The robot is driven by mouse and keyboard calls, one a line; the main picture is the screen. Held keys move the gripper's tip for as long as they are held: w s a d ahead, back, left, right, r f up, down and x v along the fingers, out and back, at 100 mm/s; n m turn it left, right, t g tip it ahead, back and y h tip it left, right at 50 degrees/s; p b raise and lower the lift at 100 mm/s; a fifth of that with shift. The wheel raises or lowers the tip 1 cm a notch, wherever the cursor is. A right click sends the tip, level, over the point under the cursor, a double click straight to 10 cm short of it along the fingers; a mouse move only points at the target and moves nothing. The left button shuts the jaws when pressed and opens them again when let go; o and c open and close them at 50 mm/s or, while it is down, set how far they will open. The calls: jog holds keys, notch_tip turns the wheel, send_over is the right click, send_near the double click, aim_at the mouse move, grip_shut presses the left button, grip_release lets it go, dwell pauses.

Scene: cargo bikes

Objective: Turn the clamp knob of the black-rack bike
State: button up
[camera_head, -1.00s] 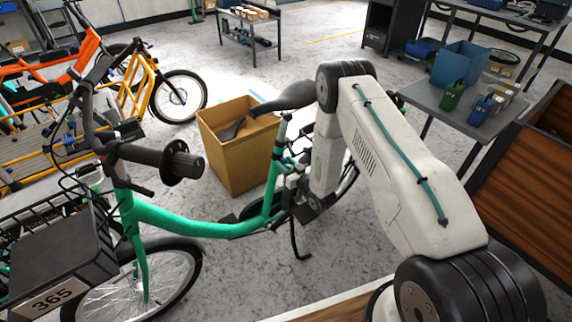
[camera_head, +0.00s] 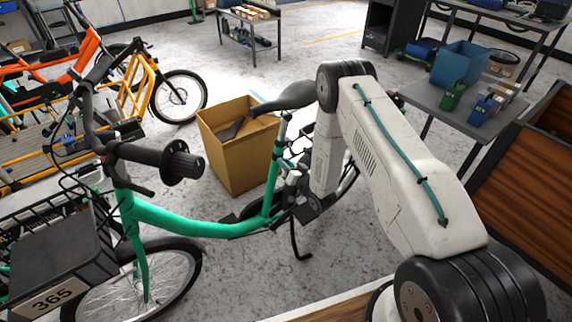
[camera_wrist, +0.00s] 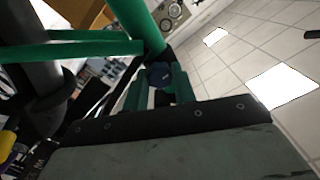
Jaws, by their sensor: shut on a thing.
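The green bike (camera_head: 190,228) stands in front of me, with a black front rack and a box marked 365 at the lower left. Its saddle (camera_head: 285,97) and seat tube are near the middle. My gripper (camera_head: 287,165) is beside the seat tube, partly hidden by my arm. In the wrist view, a small dark blue knob (camera_wrist: 160,74) sits by the green frame tube (camera_wrist: 137,20). My gripper (camera_wrist: 159,92) is shut on this knob, with a teal finger on each side of it. The far side of the clamp is hidden.
A cardboard box (camera_head: 240,165) stands just behind the bike, with a dark object in it. An orange bike (camera_head: 45,70) and a yellow rack stand at the left. A grey table (camera_head: 430,98) with bins and a wooden cargo box (camera_head: 530,165) are at the right.

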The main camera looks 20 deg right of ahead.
jog(key=shift+m, duration=2.1)
jog(key=o, duration=1)
jog(key=shift+v, duration=3.95)
jog(key=shift+d, duration=0.1)
